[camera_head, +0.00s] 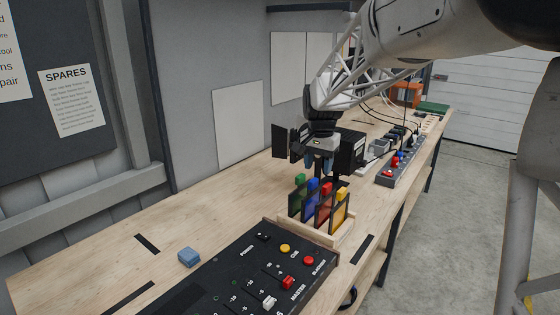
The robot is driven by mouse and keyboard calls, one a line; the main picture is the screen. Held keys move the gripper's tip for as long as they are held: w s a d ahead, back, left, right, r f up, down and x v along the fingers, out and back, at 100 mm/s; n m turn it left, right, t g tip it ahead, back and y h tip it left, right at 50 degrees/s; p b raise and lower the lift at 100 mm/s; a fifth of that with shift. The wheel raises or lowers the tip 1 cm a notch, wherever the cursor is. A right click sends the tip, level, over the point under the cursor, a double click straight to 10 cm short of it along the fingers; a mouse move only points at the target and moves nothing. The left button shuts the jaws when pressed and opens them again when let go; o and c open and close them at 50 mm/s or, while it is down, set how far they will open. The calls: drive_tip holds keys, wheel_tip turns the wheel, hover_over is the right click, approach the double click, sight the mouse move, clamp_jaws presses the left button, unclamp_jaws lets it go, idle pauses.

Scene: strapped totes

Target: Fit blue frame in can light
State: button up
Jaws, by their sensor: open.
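The blue frame (313,185) stands upright in a wooden rack (322,237) on the bench, between a green frame (300,181) and a red frame (325,190). Its lower part is partly hidden by its neighbours. My gripper (319,164) is above and slightly behind the rack, pointing down. It is open, with nothing seen between its fingers, and is apart from the frame tabs as far as this view shows. A black, flapped body that looks like the can light (352,151) stands behind my gripper. My gripper hides its middle, including any slot.
A yellow frame (342,194) stands at the rack's right end. A black control console (235,275) with buttons and sliders lies in front. Another switch panel (400,167) and cables are farther back. The bench's left part is mostly clear.

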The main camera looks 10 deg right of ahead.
drive_tip(key=m, duration=0.1)
hover_over(314, 180)
wheel_tip(314, 180, down, 3)
drive_tip(key=shift+w+r, duration=0.1)
drive_tip(key=shift+r, duration=0.1)
drive_tip(key=shift+f, duration=0.1)
drive_tip(key=shift+f, duration=3.8)
clamp_jaws()
drive_tip(key=c, duration=0.7)
unclamp_jaws()
drive_tip(key=shift+c, duration=0.2)
clamp_jaws()
